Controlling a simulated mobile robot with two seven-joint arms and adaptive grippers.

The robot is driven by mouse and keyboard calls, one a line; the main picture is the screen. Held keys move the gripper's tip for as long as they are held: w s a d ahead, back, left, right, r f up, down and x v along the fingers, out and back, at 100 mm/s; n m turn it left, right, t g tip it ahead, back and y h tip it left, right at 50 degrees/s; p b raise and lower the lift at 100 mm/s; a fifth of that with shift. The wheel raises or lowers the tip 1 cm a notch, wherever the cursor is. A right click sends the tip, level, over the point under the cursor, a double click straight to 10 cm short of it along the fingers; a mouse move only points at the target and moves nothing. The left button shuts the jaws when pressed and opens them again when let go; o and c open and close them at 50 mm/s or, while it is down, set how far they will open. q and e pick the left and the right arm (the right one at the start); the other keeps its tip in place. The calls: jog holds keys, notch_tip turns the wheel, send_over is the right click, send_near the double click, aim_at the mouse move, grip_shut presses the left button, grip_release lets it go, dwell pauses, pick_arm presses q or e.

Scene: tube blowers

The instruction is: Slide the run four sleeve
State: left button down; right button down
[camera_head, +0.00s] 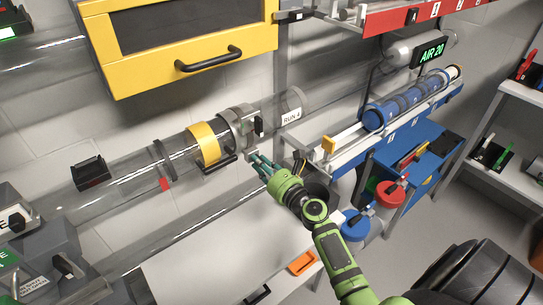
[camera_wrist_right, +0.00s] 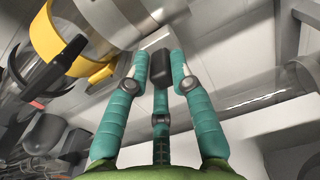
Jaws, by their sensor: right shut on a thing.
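A clear tube runs across the wall on the left, with a label reading RUN 4 (camera_head: 291,115) at its right end. A grey metal sleeve (camera_head: 238,122) sits around the tube left of the label and also shows in the right wrist view (camera_wrist_right: 125,18). A yellow ring (camera_head: 204,144) is around the tube just left of the sleeve. My right gripper (camera_head: 254,158) is below and right of the ring. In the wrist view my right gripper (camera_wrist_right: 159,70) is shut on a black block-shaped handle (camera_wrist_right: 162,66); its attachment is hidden. My left gripper is out of view.
A yellow cabinet (camera_head: 185,35) hangs above the tube. A blue rack (camera_head: 395,130) holding a blue-banded cylinder (camera_head: 405,103) stands to the right, with red (camera_head: 390,194) and blue (camera_head: 355,228) containers below. A white bench (camera_head: 215,260) lies below the tube.

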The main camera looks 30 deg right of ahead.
jog(key=shift+a, duration=0.6)
jog(key=c, duration=1.2)
grip_release()
jog(key=shift+r, duration=0.1)
jog(key=shift+o, duration=0.2)
jog(key=s, duration=1.2)
jog(key=shift+d, duration=0.45)
